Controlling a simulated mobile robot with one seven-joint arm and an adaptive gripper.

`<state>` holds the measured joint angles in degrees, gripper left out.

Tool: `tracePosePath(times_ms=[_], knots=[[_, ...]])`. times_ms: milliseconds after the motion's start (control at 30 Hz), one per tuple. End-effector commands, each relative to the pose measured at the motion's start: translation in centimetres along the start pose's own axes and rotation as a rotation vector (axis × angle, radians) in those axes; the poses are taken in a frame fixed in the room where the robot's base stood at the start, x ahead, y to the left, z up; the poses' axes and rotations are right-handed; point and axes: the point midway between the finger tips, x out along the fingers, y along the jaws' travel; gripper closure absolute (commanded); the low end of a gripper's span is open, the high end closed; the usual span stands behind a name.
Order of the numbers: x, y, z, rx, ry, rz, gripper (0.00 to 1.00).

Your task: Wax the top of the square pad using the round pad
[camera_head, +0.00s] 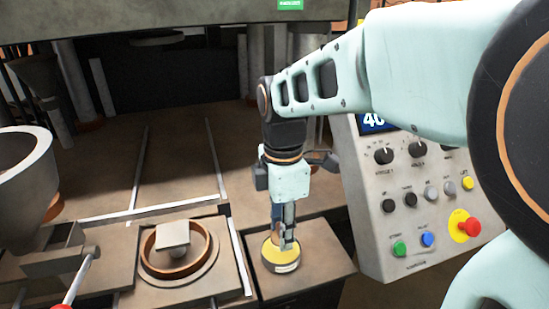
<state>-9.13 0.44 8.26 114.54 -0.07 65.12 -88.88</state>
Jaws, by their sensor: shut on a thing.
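My gripper (283,238) points down near the front middle and is shut on the round pad (281,259). The pad is a yellow disc with a pale label on its side. It is at the dark block surface (318,255) right of the white strip; I cannot tell whether it touches it. The square pad (173,238) is a small grey-beige block with a flat top. It sits in the middle of a brown ring on the fixture, left of my gripper and apart from it. The part of the round pad under the fingers is hidden.
A control panel (374,231) with knobs, coloured buttons and a red stop button stands at the right. A grey bowl-like funnel (22,178) is at the left. A red-handled lever (74,287) is at the front left. White strips (208,155) cross the brown surface behind.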

Motion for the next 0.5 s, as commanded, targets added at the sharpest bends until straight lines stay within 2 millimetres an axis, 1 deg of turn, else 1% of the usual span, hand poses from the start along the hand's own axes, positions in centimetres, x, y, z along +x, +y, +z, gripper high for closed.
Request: tracePosePath(times_ms=[33,500], knots=[[-0.8,0.0,0.0,0.000,0.000,0.001,0.87],[-4.6,0.1,0.0,0.000,0.000,0.003,0.87]])
